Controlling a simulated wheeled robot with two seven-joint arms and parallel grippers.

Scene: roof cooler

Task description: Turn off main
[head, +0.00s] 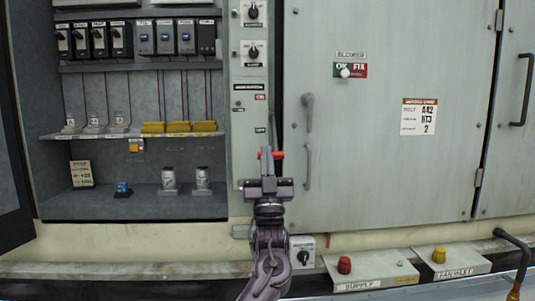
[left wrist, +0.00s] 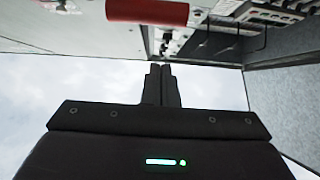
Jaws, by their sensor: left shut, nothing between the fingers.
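A red handle (head: 279,155) sits low on the narrow grey switch panel (head: 249,60), below a dark label plate (head: 249,87) with a red tag (head: 260,97) and a green tag (head: 260,130). The tag lettering is too small to read surely. My left gripper (head: 266,152) is shut and empty, in front of the handle and hiding its middle. In the left wrist view, a red cylinder (left wrist: 147,12) lies across the top, apart in the picture from the shut fingertips (left wrist: 160,70). Whether they touch it is unclear. My right gripper is not in view.
Two rotary switches (head: 253,50) sit higher on the panel. An open cabinet bay with breakers (head: 165,38) is at left; a closed grey door (head: 390,130) with handles is at right. Boxes with a red knob (head: 344,265) and a yellow knob (head: 438,255) stand below.

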